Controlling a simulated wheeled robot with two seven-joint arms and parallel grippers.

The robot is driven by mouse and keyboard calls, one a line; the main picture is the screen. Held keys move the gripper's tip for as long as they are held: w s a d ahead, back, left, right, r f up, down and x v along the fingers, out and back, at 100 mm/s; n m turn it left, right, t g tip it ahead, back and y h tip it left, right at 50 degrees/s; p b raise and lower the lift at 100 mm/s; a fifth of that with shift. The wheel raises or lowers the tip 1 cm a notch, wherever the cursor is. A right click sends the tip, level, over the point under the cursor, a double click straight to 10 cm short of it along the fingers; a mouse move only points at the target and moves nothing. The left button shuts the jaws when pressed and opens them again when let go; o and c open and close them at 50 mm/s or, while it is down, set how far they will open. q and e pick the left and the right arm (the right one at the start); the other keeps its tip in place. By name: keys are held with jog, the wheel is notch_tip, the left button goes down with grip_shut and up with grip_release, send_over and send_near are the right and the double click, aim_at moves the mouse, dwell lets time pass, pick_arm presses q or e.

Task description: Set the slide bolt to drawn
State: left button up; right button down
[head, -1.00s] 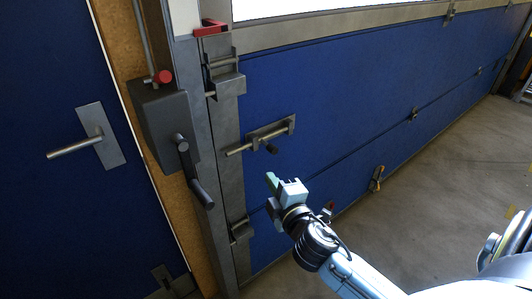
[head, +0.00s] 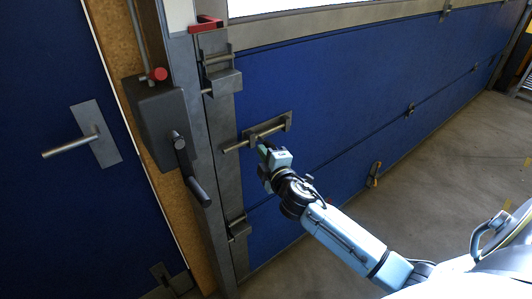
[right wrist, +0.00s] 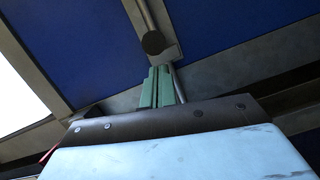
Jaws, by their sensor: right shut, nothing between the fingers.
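The slide bolt (head: 265,132) is a grey metal rod in a bracket on the blue door panel, beside the grey post. Its rod end (head: 232,148) reaches left to the post. In the head view my right gripper (head: 263,149) is at the bolt and hides the dark knob. In the right wrist view the round dark knob (right wrist: 153,43) shows on the rod, just beyond the tips of my shut green fingers (right wrist: 159,86). Nothing is between the fingers. Whether they touch the knob or rod, I cannot tell. My left gripper is not in view.
A grey box (head: 160,122) with a dark crank handle (head: 190,170) stands left of the post. A blue door with a lever handle (head: 72,146) is further left. A red-topped latch (head: 207,25) sits above the bolt.

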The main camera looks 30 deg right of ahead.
jog(key=shift+d+f, duration=0.1)
jog(key=shift+d, duration=0.25)
jog(key=d, duration=0.5)
jog(key=shift+w, duration=0.2)
